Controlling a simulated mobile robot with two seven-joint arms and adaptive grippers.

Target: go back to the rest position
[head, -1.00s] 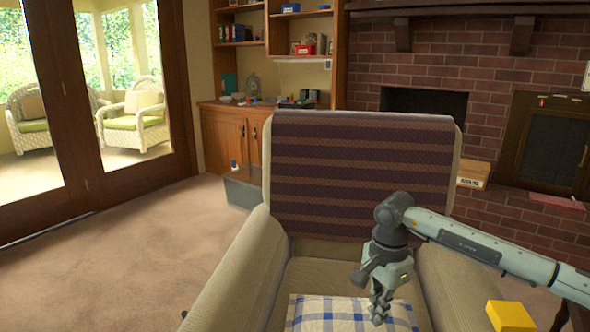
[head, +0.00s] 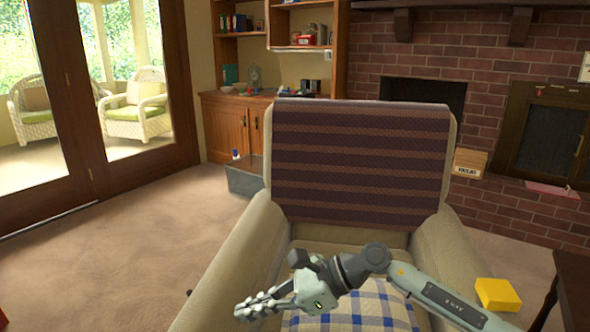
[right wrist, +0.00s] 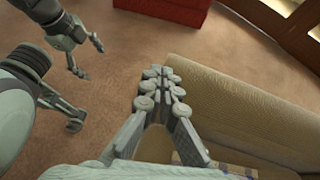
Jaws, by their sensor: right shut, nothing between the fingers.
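My right gripper (head: 243,312) reaches in from the right in the head view. It is bent to the left over the front of the armchair (head: 232,262), above the blue-and-white plaid cushion (head: 375,305). In the right wrist view its fingers (right wrist: 161,78) are together with nothing between them, beside the chair's beige arm (right wrist: 235,100). My left gripper (right wrist: 90,58) shows at the upper left of that view, its fingers apart and empty. The left arm is not in the head view.
A yellow block (head: 498,294) lies at the right near a dark wooden table (head: 570,285). A grey bin (head: 245,178) stands on the carpet behind the chair. A red object (right wrist: 165,12) is on the floor in the right wrist view. Open carpet (head: 130,255) lies left of the chair.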

